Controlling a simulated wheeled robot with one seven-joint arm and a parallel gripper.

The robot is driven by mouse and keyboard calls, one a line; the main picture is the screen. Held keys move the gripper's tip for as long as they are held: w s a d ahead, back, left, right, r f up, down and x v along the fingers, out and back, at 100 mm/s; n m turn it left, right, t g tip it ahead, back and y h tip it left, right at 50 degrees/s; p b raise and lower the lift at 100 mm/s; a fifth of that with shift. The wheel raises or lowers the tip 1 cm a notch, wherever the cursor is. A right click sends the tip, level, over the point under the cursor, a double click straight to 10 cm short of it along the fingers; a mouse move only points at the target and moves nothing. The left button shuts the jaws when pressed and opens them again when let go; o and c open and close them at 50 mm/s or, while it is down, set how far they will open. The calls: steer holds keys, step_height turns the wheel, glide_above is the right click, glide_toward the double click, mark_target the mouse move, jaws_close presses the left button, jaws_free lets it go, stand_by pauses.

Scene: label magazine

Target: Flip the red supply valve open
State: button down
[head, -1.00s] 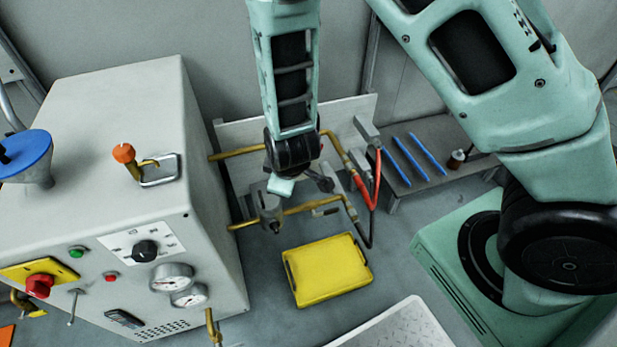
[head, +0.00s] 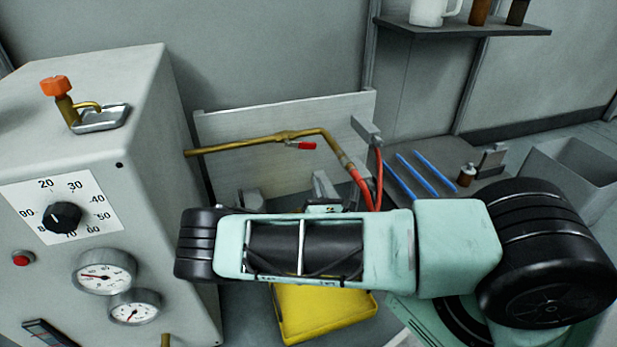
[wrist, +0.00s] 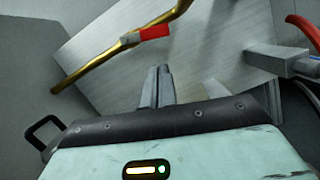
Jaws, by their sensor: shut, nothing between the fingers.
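The supply valve's small red lever (head: 303,145) sits at the brass pipe (head: 235,147) in front of a pale back panel. In the head view it lies close to the pipe, at a slight angle. The wrist view shows the red lever (wrist: 153,33) at top centre, on the brass pipe (wrist: 95,68). My gripper (wrist: 157,80) has its narrow fingers together and empty, pointing toward the panel. The fingertips are below the lever in that picture, with a visible gap. In the head view my arm hides most of the gripper.
A grey machine cabinet (head: 130,180) with gauges stands at left. Red hoses (head: 377,180) run from a grey bracket (head: 366,130) right of the valve. Blue rods (head: 425,174) lie on a bench. A yellow case (head: 325,318) lies below my arm.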

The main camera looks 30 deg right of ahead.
mark_target(311, 148)
steer(key=b+x, duration=0.2)
steer(key=x, duration=0.7)
steer(key=shift+w+b, duration=0.3)
steer(key=shift+b, duration=0.05)
steer(key=shift+d, duration=0.15)
steer(key=shift+s+d+r+n+y, duration=0.1)
steer(key=shift+d+r+n+y, duration=0.15)
steer(key=shift+n, duration=0.5)
steer(key=shift+d+r+n+y, duration=0.1)
steer(key=shift+r+n+y, duration=0.2)
steer(key=shift+n, duration=0.4)
steer(key=shift+s+d+r+n+y, duration=0.1)
steer(key=shift+d+r+n+y, duration=0.1)
steer(key=shift+r+n, duration=0.4)
steer(key=shift+f, duration=0.2)
